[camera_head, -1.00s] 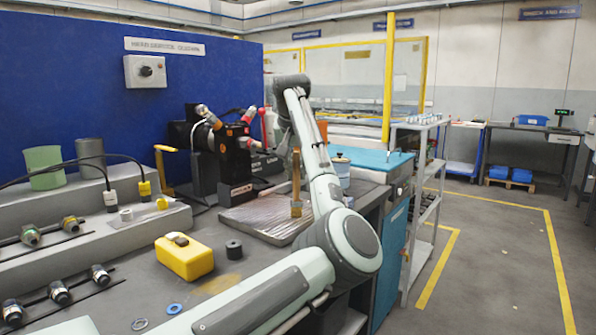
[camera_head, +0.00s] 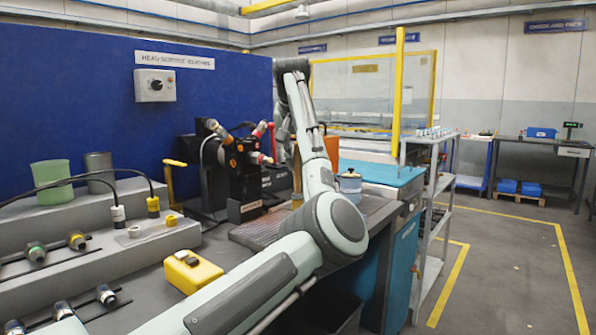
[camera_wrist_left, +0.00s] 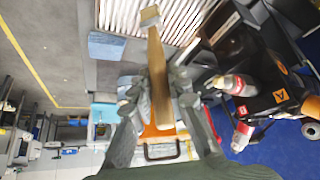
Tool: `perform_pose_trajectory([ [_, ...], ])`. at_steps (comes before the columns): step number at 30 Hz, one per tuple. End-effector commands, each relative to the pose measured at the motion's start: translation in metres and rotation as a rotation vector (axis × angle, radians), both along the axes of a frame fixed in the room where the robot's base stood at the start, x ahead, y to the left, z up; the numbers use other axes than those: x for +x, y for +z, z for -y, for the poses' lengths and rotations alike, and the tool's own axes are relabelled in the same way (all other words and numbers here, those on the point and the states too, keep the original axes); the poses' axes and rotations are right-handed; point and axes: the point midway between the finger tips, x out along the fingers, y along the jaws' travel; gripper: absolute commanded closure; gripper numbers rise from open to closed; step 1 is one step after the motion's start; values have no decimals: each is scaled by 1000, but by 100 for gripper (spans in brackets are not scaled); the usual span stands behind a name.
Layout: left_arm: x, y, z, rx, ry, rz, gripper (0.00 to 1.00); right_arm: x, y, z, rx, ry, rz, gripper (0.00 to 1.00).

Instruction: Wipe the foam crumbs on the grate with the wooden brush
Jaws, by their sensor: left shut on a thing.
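The wooden brush (camera_head: 297,183) is upright over the far part of the grate (camera_head: 258,231), partly hidden by my left arm in the head view. In the left wrist view the brush (camera_wrist_left: 155,55) runs up from between my left fingers (camera_wrist_left: 160,98) to a pale block end beside the slatted grate (camera_wrist_left: 170,16). My left gripper is shut on the brush handle. I cannot tell whether the brush end touches the grate. Foam crumbs cannot be made out. My right gripper is not in view.
A blue-white lidded canister (camera_head: 349,188) and an orange container (camera_head: 331,150) stand right of my left arm. A black machine with red-capped fittings (camera_head: 238,165) stands behind the grate. A yellow box (camera_head: 193,270) sits at the near left of the bench.

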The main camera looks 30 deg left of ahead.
Motion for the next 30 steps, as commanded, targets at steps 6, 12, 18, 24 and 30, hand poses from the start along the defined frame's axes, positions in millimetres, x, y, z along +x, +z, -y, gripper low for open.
perform_pose_trajectory([
  [6, -3, 18, 1, 0, 0, 1, 100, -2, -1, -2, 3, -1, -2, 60],
  [12, -4, 22, 1, 0, 0, 1, 100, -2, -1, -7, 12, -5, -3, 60],
  [18, -4, 21, 1, 0, 0, 1, 100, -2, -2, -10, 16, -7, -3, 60],
  [24, -4, 21, 1, 0, 0, 1, 100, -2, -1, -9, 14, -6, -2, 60],
  [30, -4, 21, 1, 0, 0, 1, 100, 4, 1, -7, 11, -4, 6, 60],
])
